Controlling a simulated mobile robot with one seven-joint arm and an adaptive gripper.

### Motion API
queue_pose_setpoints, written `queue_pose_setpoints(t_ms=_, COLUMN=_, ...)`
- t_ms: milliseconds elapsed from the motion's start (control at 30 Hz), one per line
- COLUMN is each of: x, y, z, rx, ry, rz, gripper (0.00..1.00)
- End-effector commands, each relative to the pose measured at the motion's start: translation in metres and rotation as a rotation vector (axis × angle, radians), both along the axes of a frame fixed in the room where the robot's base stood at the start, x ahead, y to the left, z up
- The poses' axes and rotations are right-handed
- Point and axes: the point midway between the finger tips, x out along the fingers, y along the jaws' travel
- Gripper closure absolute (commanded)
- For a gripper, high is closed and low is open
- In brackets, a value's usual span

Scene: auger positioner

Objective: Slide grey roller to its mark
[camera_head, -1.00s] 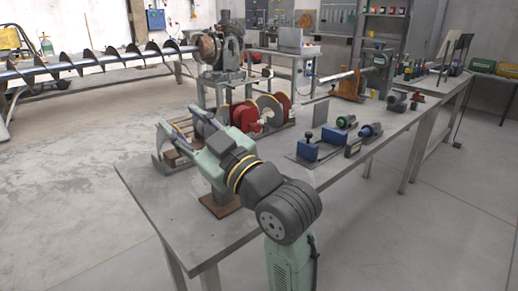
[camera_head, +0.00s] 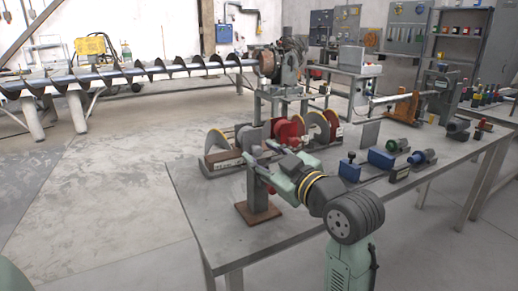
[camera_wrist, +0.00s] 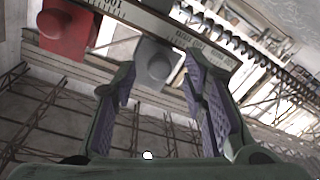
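The grey roller (camera_wrist: 157,62) shows in the wrist view as a grey block with a round boss, beside a curved-looking strip with a printed scale (camera_wrist: 180,35). My gripper (camera_wrist: 158,78) is open, with one finger on each side of the roller's lower part. I cannot tell whether either finger touches it. In the head view my gripper (camera_head: 262,155) is at the front of the roller rig, near a grey disc-like part (camera_head: 251,136). My arm hides part of the rig. I cannot make out the mark.
A red block (camera_wrist: 68,35) sits left of the grey one in the wrist view; red parts (camera_head: 288,131) and pale discs share the rig in the head view. Blue blocks (camera_head: 381,158) and small cylinders stand to the right. The table's (camera_head: 205,205) front left is mostly clear.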

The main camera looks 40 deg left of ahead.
Motion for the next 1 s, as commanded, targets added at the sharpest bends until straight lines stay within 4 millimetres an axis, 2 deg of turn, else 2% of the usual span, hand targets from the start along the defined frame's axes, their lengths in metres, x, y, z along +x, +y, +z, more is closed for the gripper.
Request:
queue_pose_setpoints(t_ms=33, x=0.002, y=0.008, z=0.001, rx=-0.001, ry=0.002, rz=0.003, gripper=0.6)
queue_pose_setpoints(t_ms=200, x=0.007, y=0.022, z=0.0, rx=0.0, ry=0.002, rz=0.001, gripper=0.6)
queue_pose_setpoints(t_ms=533, x=0.008, y=0.024, z=0.0, rx=0.0, ry=0.0, rz=-0.001, gripper=0.6)
queue_pose_setpoints(t_ms=1000, x=0.008, y=0.024, z=0.0, rx=0.001, ry=0.001, rz=-0.001, gripper=0.92)
